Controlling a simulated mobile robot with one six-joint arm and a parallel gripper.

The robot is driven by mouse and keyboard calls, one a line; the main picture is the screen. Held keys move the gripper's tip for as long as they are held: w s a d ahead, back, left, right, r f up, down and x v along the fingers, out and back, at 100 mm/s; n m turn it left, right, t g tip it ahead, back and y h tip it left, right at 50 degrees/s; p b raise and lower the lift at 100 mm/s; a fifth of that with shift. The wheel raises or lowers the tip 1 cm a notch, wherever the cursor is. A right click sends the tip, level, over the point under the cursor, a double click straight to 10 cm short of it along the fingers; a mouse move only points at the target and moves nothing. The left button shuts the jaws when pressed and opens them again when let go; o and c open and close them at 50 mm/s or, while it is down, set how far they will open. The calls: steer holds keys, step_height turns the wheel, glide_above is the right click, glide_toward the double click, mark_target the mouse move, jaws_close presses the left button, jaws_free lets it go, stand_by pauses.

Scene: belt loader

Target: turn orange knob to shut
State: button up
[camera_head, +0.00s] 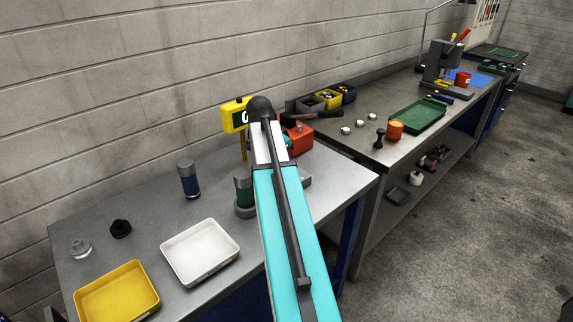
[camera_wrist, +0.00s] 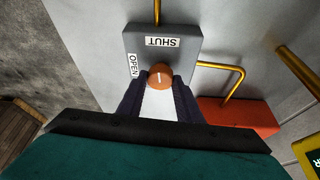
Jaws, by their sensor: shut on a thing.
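The orange knob (camera_wrist: 160,75) sits on a grey block (camera_wrist: 188,62) in the wrist view. A short white line on the knob's face runs roughly up and down the picture. A white SHUT label (camera_wrist: 163,42) lies above the knob, and a white OPEN label (camera_wrist: 135,65) lies to its left. The line is roughly in line with the SHUT side. My gripper (camera_wrist: 158,88) has its two dark fingers closed on either side of the knob. In the head view my arm hides the knob and the fingers.
Yellow pipes (camera_wrist: 236,80) run from the block, close to a red box (camera_wrist: 240,114). In the head view, a yellow display (camera_head: 235,115), a dark blue jar (camera_head: 188,180), a white tray (camera_head: 200,252) and a yellow tray (camera_head: 117,292) stand left of my arm.

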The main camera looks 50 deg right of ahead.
steer(key=shift+w+m+g, duration=0.1)
steer(key=shift+m+g, duration=0.2)
steer(key=shift+m, duration=0.4)
steer(key=o, duration=1)
steer(key=shift+o, duration=0.2)
steer(key=shift+r, duration=0.15)
steer(key=b+v, duration=0.2)
steer(key=v, duration=1.1)
steer(key=shift+r+b, duration=0.25)
steer(key=shift+b, duration=0.1)
steer(key=shift+d, duration=0.1)
